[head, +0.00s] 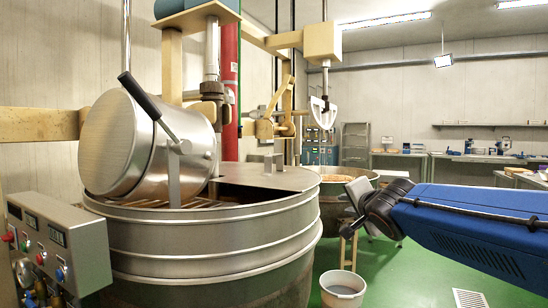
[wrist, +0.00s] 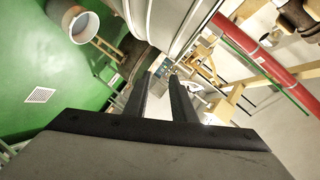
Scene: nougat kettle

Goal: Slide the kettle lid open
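The kettle (head: 210,235) is a large round steel vat at the left and middle of the head view. Its flat metal lid (head: 275,179) lies over the right part of the top and carries a small upright handle (head: 272,163). Slats show in the uncovered left part, under a tilted steel drum (head: 115,145). In the wrist view a curved steel wall (wrist: 160,18), probably the kettle's, is at the top.
A control box (head: 55,250) stands at the kettle's left. A black lever (head: 140,95) sticks out from the drum. A white bucket (head: 342,289) stands on the green floor. A second kettle (head: 340,183) is behind. A red pipe (head: 231,90) rises behind the lid. Floor at right is free.

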